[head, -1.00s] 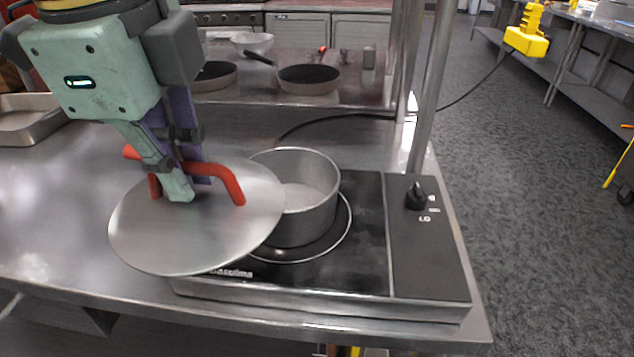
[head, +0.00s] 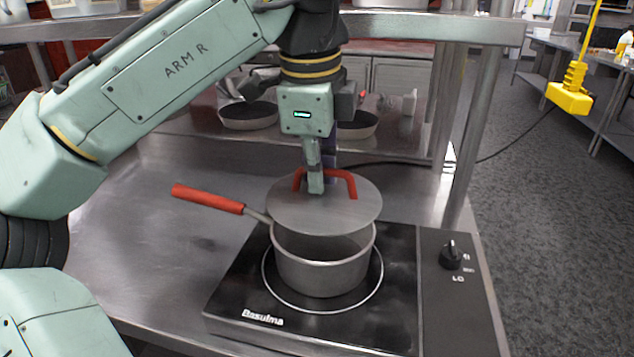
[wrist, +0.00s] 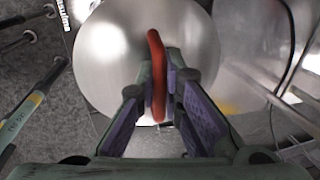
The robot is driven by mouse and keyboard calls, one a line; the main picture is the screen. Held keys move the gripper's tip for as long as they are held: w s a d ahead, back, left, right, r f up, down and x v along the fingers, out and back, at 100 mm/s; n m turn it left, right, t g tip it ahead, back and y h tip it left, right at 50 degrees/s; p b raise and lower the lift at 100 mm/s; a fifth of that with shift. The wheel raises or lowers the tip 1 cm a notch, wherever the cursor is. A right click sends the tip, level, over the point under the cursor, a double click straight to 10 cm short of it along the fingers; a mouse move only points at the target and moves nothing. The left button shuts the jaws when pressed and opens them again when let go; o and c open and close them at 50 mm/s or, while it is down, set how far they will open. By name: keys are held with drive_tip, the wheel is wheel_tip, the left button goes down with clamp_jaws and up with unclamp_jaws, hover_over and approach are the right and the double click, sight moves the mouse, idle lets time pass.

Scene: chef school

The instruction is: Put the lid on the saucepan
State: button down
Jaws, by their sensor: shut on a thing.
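The lid (head: 325,208) is a flat steel disc with a red arched handle. My gripper (head: 315,190) is shut on the red handle and holds the lid from above. The lid hangs over the back part of the saucepan (head: 322,268), tilted, with a gap to the front rim. Whether its back edge touches the rim is hidden. The saucepan is grey metal with a red handle pointing left and stands on the black hot plate. In the wrist view, the lid (wrist: 105,60) lies below my gripper (wrist: 160,85), its red handle between the fingers. The lid hides the saucepan there.
The hot plate (head: 395,280) sits at the steel table's front right, with a knob (head: 451,253) on its right. Table space (head: 150,250) left of it is clear. A metal post (head: 475,140) rises behind right. Pans stand on a surface at the back.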

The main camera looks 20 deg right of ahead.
sight(316, 195)
drive_tip(key=shift+f, duration=1.3)
drive_tip(key=shift+f, duration=0.3)
drive_tip(key=shift+f, duration=0.3)
drive_tip(key=c, duration=1.7)
unclamp_jaws()
drive_tip(key=r, duration=0.4)
drive_tip(key=s+a+r+p, duration=0.1)
drive_tip(key=r, duration=0.3)
drive_tip(key=s+r, duration=0.1)
drive_tip(key=r, duration=0.4)
drive_tip(key=shift+a, duration=0.2)
